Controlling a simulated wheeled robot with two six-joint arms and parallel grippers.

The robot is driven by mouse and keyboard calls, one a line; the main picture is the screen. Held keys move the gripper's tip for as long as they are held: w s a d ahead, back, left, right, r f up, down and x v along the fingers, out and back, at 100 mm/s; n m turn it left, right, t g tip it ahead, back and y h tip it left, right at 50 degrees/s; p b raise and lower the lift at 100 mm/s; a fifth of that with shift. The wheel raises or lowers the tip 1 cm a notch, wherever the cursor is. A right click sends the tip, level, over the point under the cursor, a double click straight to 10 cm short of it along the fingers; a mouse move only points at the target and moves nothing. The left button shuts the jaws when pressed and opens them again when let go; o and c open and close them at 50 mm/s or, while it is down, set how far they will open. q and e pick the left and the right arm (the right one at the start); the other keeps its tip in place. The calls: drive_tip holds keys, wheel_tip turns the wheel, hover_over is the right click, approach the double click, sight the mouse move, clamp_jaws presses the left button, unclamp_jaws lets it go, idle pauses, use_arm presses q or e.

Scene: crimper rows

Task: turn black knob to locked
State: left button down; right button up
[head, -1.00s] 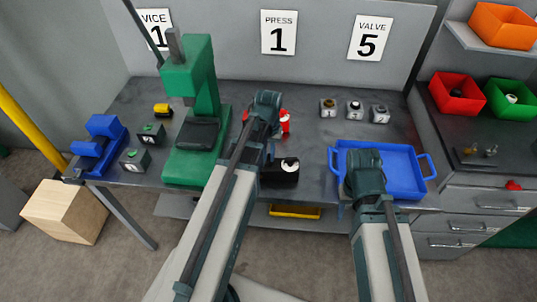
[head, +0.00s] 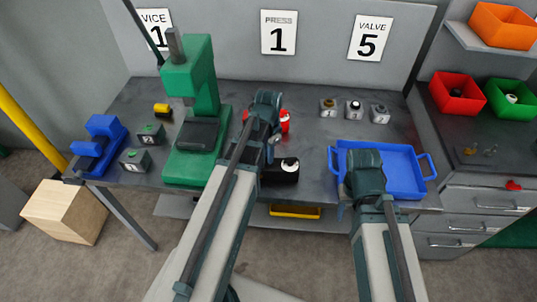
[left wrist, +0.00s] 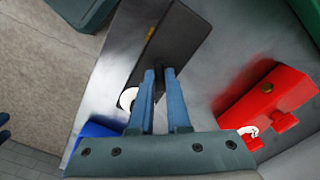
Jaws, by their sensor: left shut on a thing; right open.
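A black box (head: 283,176) with a white round dial (head: 290,165) sits near the table's front edge, partly behind my left arm. In the left wrist view the box (left wrist: 180,40) lies under my left gripper (left wrist: 161,72), with the white dial (left wrist: 127,98) beside the fingers. The two blue fingers are close together, shut on a small dark part on the box, taken as the black knob; the fingers mostly hide it. My right gripper (head: 346,207) is over the blue tray's front left corner; its fingers are largely hidden and it looks empty.
A red block (left wrist: 268,96) stands beside the black box. A green press (head: 192,130) stands to the left. The blue tray (head: 428,168) is to the right. Several small knobbed boxes (head: 355,111) sit at the back. The table between them is clear.

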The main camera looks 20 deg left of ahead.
use_arm(q)
drive_tip(key=m, duration=0.3)
drive_tip(key=shift+m, duration=2)
drive_tip(key=c, duration=0.9)
unclamp_jaws()
drive_tip(key=shift+r, duration=0.1)
wheel_tip(320, 180, up, 14)
drive_tip(key=p, duration=1.3)
drive_tip(key=shift+f+p, duration=0.2)
drive_tip(key=shift+p, duration=0.2)
